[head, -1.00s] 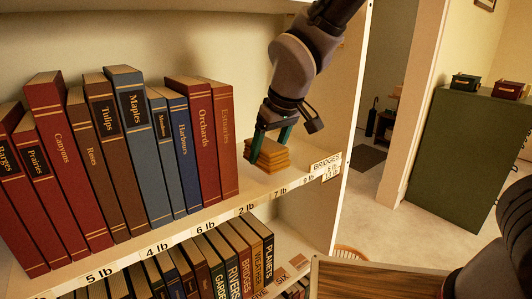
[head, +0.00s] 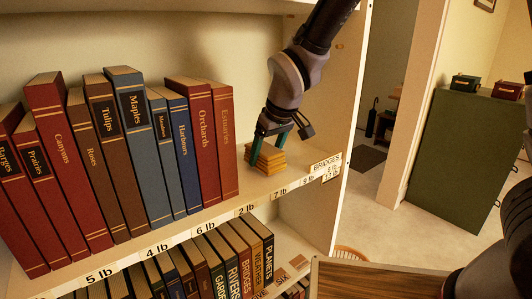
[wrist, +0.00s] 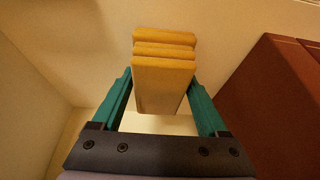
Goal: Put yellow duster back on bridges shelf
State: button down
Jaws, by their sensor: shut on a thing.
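The yellow duster (head: 270,158) is a folded, layered stack at the right end of the upper shelf, near the label reading BRIDGES (head: 326,163). My gripper (head: 268,145) reaches down over it with teal fingers on either side. In the wrist view the duster (wrist: 164,70) sits between the two teal fingers of my gripper (wrist: 163,95), which is shut on it. The duster appears at or very near the surface of the bridges shelf (head: 225,208); I cannot tell whether it bears on it.
A row of books ends with the red Estuaries book (head: 226,135) just left of the duster. The shelf's right side wall (head: 345,110) stands to the right. More books (head: 232,260) fill the shelf below. A green cabinet (head: 460,150) stands beyond.

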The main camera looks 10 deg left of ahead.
jog(key=shift+f, duration=0.5)
grip_release()
jog(key=shift+r, duration=0.1)
